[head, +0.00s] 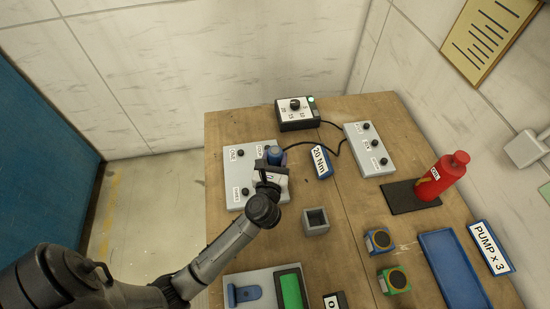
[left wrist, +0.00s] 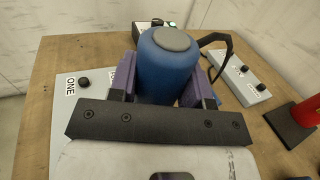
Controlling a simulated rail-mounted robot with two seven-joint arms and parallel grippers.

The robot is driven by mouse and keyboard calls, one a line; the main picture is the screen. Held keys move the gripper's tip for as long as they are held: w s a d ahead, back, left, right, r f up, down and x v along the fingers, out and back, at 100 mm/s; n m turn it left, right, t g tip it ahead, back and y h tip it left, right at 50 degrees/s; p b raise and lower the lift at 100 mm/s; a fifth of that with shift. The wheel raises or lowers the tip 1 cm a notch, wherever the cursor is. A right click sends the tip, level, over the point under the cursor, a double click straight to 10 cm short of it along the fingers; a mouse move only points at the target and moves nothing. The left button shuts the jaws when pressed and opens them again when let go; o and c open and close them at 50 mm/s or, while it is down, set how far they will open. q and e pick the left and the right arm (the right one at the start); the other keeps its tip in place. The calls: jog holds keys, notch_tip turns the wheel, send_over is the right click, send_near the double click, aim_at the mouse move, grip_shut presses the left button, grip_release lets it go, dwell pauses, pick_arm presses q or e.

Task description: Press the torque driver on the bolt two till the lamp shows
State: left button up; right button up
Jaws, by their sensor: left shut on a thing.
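The blue torque driver (head: 275,156) stands over the right part of the left grey bolt plate (head: 236,172). My left gripper (head: 268,172) is shut on it; in the left wrist view the purple fingers (left wrist: 165,85) flank the blue body of the driver (left wrist: 165,65). The driver's lower end is hidden, so I cannot tell whether it touches a bolt. Bolt two is not clearly seen; a bolt beside the label ONE (left wrist: 70,86) is visible. The lamp (head: 311,99) on the black dial box (head: 296,115) looks pale green. My right gripper is not in view.
A cable runs from the dial box toward the driver. A second bolt plate (head: 370,150), a 20 Nm sign (head: 321,161), a small grey holder (head: 316,222), a red bottle (head: 440,178) and a blue tray (head: 452,268) stand to the right on the wooden table.

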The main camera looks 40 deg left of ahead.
aim_at(275, 151)
pick_arm(q)
jog(key=shift+f, duration=0.25)
dwell(0.5)
dwell(0.6)
jog(key=shift+f, duration=0.1)
dwell(0.5)
dwell(0.5)
jog(key=shift+r+p, duration=0.8)
jog(key=shift+p, duration=0.05)
notch_tip(275, 151, up, 5)
jog(key=p, duration=0.5)
